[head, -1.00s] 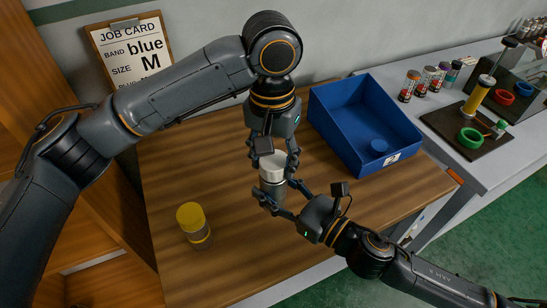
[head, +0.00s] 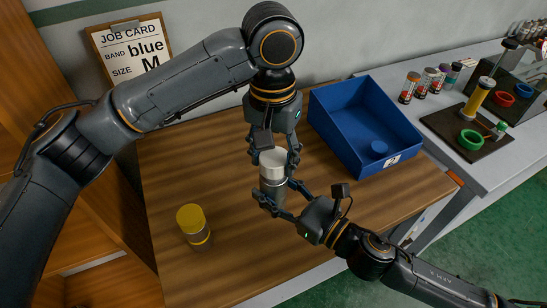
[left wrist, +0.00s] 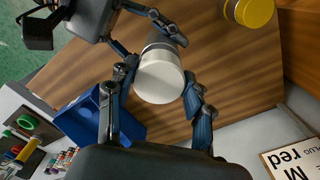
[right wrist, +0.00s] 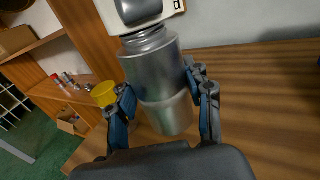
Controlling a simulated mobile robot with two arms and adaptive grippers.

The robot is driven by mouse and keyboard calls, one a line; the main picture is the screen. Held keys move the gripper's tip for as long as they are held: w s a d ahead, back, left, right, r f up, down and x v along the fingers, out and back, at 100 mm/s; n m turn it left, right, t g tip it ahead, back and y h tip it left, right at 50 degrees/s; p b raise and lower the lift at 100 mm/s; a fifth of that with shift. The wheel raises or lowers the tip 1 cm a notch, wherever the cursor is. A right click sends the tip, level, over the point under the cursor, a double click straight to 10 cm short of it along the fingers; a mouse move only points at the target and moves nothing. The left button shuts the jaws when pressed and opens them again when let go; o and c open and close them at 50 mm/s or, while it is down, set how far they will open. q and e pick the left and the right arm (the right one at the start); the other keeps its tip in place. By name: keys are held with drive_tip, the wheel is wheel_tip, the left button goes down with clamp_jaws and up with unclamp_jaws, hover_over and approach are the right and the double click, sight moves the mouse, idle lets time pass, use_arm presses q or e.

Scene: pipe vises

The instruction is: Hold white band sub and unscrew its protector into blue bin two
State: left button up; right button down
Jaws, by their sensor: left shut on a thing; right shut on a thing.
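The metal sub (head: 272,187) stands upright over the wooden table with a white protector (head: 272,161) at its top. My right gripper (head: 278,198) is shut on the sub's body from the side; the body also shows between its fingers in the right wrist view (right wrist: 158,80). My left gripper (head: 273,150) points down and is shut on the white protector, seen between its fingers in the left wrist view (left wrist: 160,80). In the right wrist view, threads show below the white protector. Blue bin two (head: 342,139) stands behind and to the right, with a round blue piece (head: 378,147) inside.
A yellow-capped sub (head: 192,222) stands on the table (head: 180,170) at the left front. A job card (head: 130,50) is at the back. On the grey bench to the right are several small capped containers (head: 432,80) and a dark board (head: 467,135) with coloured rings.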

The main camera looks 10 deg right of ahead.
use_arm(q)
drive_tip(key=shift+w+r, duration=0.2)
drive_tip(key=shift+r, duration=0.2)
use_arm(e)
drive_tip(key=shift+s+a, duration=0.1)
drive_tip(key=shift+s, duration=0.05)
use_arm(q)
drive_tip(key=shift+s+r, duration=0.1)
drive_tip(key=shift+s, duration=0.05)
